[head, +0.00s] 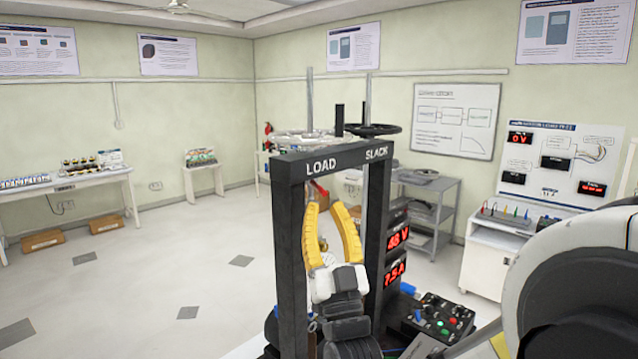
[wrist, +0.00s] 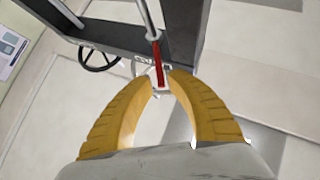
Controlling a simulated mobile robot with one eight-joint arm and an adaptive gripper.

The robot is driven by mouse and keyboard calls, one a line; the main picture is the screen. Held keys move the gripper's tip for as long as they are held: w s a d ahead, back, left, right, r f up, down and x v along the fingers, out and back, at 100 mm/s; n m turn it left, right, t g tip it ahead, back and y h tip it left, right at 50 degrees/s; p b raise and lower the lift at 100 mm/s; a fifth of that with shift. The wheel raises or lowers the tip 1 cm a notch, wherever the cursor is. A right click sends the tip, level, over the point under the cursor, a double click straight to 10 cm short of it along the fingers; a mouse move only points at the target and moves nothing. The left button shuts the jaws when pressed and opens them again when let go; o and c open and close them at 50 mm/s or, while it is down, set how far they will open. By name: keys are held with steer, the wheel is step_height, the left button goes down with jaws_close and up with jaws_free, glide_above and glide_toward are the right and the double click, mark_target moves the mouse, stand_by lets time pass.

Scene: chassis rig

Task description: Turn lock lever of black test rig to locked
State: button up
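The black test rig (head: 289,240) is a tall dark frame with LOAD and SLACK printed on its top beam. Its red lock lever (wrist: 159,65) hangs from a metal rod in the wrist view. In the head view a small red piece of the lever (head: 319,188) shows under the beam. My gripper (head: 328,206) has yellow fingers pointing up, seen through the frame. In the wrist view my gripper (wrist: 161,78) is open, its tips apart on either side of the lever's lower part. I cannot tell whether they touch it. No lock marking is readable.
A silver handwheel (head: 300,137) and a black handwheel (head: 373,129) sit above the beam. Red displays (head: 396,239) and a button panel (head: 445,318) stand right of the frame. A grey shelf (head: 430,210) is behind. Open floor lies to the left.

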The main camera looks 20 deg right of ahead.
mark_target(321, 190)
steer(key=x, duration=0.4)
steer(key=shift+w+r, duration=0.1)
jaws_close()
